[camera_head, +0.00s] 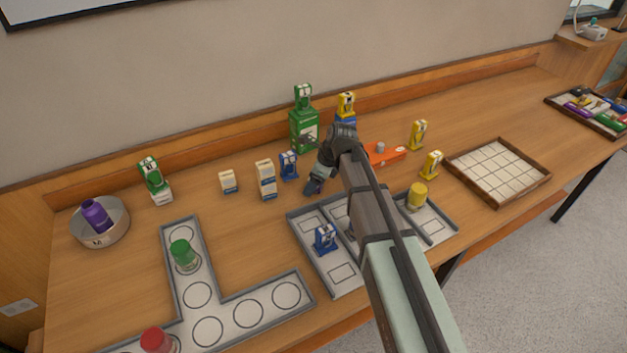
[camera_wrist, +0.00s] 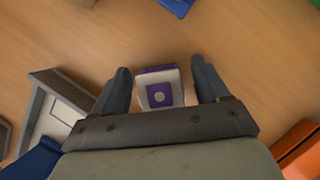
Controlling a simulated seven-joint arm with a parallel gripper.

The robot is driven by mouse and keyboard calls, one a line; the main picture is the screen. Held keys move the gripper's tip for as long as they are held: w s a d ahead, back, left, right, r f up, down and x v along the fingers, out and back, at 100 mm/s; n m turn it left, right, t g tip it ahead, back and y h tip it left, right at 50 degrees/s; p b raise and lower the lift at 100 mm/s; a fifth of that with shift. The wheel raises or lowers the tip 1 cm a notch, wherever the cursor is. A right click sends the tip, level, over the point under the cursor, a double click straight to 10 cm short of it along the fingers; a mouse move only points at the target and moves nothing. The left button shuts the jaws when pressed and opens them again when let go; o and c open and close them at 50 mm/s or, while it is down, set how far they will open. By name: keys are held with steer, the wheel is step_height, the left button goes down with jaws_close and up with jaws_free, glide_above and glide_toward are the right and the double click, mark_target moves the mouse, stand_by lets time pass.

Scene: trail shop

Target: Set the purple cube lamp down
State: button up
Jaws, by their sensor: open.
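The purple cube lamp (camera_wrist: 157,97), purple and white with a purple square and a pale dot on the face toward me, is between the fingers of my gripper (camera_wrist: 161,75) in the wrist view. The fingers are open, with a visible gap on each side of it. In the head view my gripper (camera_head: 316,182) is low over the wooden table, behind the grey divided tray. There the lamp is mostly hidden by the fingers; only a dark purple bit shows. It appears to rest on the table, though its base is hidden.
Left of my gripper stand a blue lamp (camera_head: 288,165) and a cream box (camera_head: 265,180). An orange item (camera_head: 384,155) lies to the right.

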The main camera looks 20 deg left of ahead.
steer(key=shift+r, duration=0.1)
steer(key=v, duration=1.2)
stand_by(0.4)
